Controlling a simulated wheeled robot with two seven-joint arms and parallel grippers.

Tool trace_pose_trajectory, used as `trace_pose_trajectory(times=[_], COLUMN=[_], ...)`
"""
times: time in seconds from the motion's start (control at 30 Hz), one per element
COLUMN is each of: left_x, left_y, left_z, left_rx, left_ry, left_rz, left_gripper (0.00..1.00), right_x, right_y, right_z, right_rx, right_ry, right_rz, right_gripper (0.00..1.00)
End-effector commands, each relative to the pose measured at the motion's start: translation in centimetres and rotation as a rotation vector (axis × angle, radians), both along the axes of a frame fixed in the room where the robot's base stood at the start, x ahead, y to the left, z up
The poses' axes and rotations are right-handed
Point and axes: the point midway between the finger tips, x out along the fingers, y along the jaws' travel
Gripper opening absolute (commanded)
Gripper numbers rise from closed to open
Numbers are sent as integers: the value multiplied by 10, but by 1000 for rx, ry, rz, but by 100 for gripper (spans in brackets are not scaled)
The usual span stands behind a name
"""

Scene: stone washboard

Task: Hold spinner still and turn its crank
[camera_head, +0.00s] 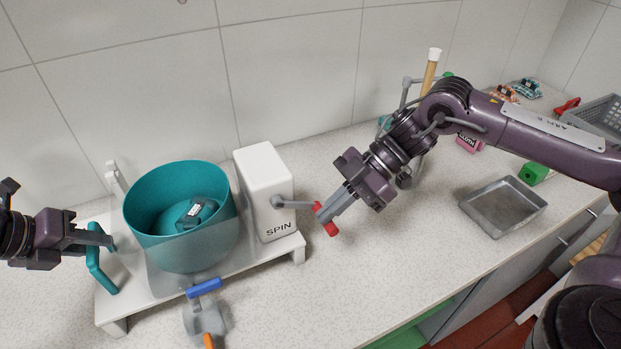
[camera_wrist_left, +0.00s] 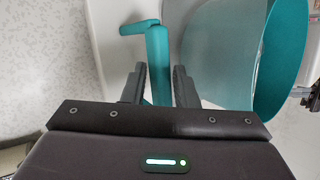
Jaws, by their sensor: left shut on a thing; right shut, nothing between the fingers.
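The spinner is a teal drum (camera_head: 185,235) on a white stand (camera_head: 135,310), with a white box marked SPIN (camera_head: 265,190) at its right. A grey crank arm (camera_head: 293,204) with a red handle (camera_head: 331,229) sticks out from the box. My left gripper (camera_head: 98,240) is shut on the teal handle (camera_head: 103,275) at the stand's left. In the left wrist view the handle (camera_wrist_left: 158,60) runs between the fingers. My right gripper (camera_head: 330,209) is shut and empty, its fingertips overlapping the red handle, partly hiding it; contact is unclear.
A dark teal item (camera_head: 198,210) lies inside the drum. A grey tap-like part with a blue lever (camera_head: 204,288) stands in front. A metal tray (camera_head: 503,206), a green block (camera_head: 533,173) and a grey basket (camera_head: 600,115) are at the right. The counter's middle is clear.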

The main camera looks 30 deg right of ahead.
Motion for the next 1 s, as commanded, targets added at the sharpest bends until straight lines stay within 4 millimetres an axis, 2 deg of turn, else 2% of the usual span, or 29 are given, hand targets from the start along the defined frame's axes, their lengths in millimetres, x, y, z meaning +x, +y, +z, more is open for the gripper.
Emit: trace_pose_trajectory(times=[0.03,0.23,0.33,0.53,0.87,1.0], left_x=[1,1,1,1,-1,-1], left_y=[10,10,10,9,6,5], left_z=[-6,-5,-5,-6,-6,-6], left_rx=[18,18,18,16,13,13], left_ry=[7,7,7,8,10,11], left_rz=[21,21,21,18,10,8], left_gripper=[0,0,0,0,0,0], right_x=[-2,-2,-1,-3,-2,-2], right_y=[-9,-9,-7,2,-46,-50], right_z=[-10,-9,-1,40,98,104], right_rx=[-23,-23,-20,-7,-1,-4], right_ry=[26,25,21,-1,-4,-6], right_rz=[-25,-25,-23,-7,-6,-2], right_gripper=[0,0,0,0,0,0])
